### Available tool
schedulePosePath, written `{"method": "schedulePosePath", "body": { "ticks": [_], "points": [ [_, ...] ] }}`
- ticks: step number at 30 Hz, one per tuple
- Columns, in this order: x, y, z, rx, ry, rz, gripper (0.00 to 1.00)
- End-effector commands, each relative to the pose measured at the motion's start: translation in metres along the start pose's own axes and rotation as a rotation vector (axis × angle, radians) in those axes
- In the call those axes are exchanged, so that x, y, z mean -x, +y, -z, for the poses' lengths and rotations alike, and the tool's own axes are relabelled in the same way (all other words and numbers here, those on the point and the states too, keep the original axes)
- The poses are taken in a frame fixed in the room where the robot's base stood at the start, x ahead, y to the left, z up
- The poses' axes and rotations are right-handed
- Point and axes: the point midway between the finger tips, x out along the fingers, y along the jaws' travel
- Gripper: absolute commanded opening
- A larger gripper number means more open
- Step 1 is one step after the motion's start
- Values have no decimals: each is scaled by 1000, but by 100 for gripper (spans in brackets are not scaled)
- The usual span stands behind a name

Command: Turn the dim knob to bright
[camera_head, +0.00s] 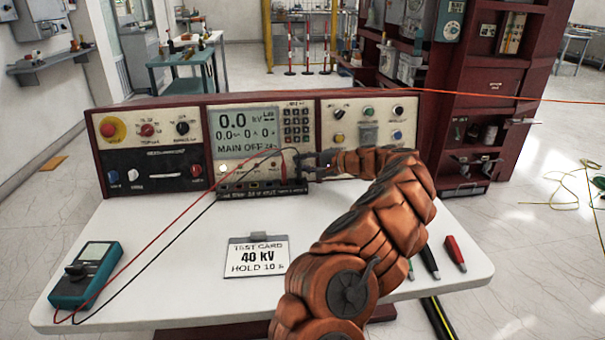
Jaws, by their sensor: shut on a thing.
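The control console (155,102) stands along the back of the white table, with a lit display (243,132) reading 0.0 kV and MAIN OFF. My gripper (299,163) reaches in from the right to the lower right of the display panel, below the keypad (297,123). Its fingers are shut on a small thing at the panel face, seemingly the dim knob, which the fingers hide. Its pointer and label cannot be read.
A black terminal strip (262,191) with a red probe (284,172) lies just below my gripper, with red and black leads running to a teal meter (87,273).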

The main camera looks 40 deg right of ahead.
Motion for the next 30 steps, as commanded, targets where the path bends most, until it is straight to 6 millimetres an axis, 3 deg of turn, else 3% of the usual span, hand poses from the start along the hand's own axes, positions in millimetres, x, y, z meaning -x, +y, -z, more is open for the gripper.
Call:
{"method": "schedulePosePath", "body": {
  "ticks": [1,13,30],
  "points": [
    [-1,8,1,-23,2,30,0],
    [-1,8,0,-151,0,193,0],
    [-1,4,0,-185,0,236,0]
  ]
}}
